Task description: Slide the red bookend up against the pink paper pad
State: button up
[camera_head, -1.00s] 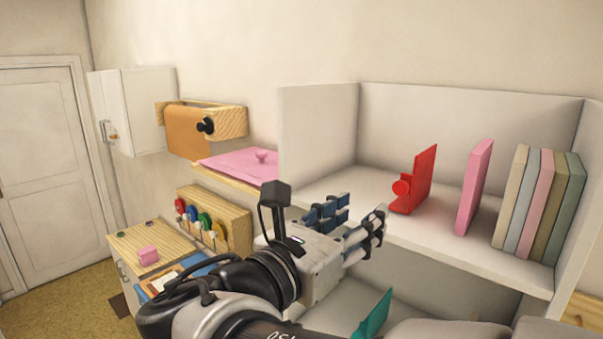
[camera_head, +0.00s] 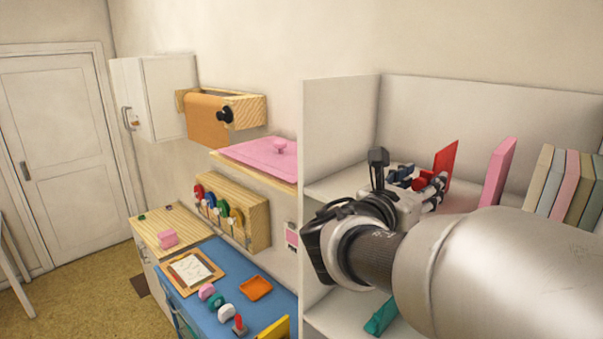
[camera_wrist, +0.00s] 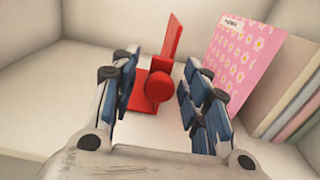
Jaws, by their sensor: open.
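The red bookend (camera_head: 446,160) stands upright on the upper shelf; its upright plate, base and round knob show in the wrist view (camera_wrist: 158,88). The pink paper pad (camera_head: 497,172) stands upright to its right, with a gap between them. In the wrist view the pad (camera_wrist: 240,62) has a flower pattern and a small white label. My gripper (camera_head: 420,180) is open at the bookend. In the wrist view my gripper's fingers (camera_wrist: 157,95) are on either side of the bookend's knob, with space visible on both sides. Part of the bookend is hidden behind my gripper in the head view.
Several books (camera_head: 567,178) stand right of the pad. The shelf's left side wall (camera_head: 340,135) and back wall are near my arm. A teal bookend (camera_head: 382,315) is on the shelf below. A blue desk (camera_head: 222,270) with stamps lies to the left.

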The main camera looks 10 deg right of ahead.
grip_shut()
dwell(0.6)
